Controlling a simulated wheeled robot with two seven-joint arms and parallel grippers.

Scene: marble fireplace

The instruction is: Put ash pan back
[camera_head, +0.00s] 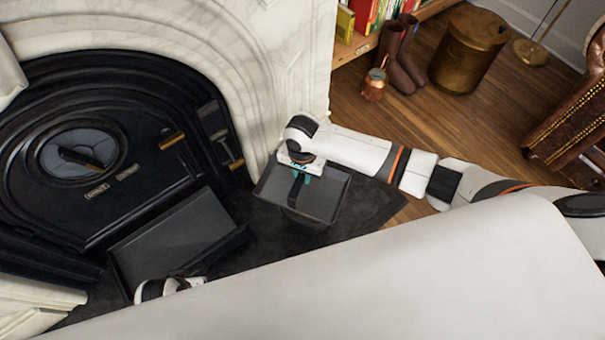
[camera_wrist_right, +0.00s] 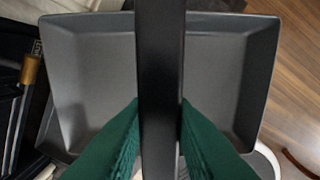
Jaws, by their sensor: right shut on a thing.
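A dark grey rectangular pan (camera_head: 328,199), apparently the ash pan, is at my right gripper (camera_head: 300,178), right of the fireplace opening. The right wrist view shows its grey inside (camera_wrist_right: 218,85) with a black bar handle (camera_wrist_right: 160,70) across the middle. The teal fingers of my right gripper (camera_wrist_right: 160,135) are shut on this handle, one on each side. I cannot tell whether the pan touches the hearth. My left gripper (camera_head: 182,285) shows only as white parts at the lower left, beside a dark tray-like piece (camera_head: 170,236); its fingers are not clear.
The dark hearth slab (camera_head: 365,205) is clear right of the pan. Boots (camera_head: 403,60), a copper jug (camera_head: 374,84) and a brass bin (camera_head: 467,50) stand behind on the wooden floor.

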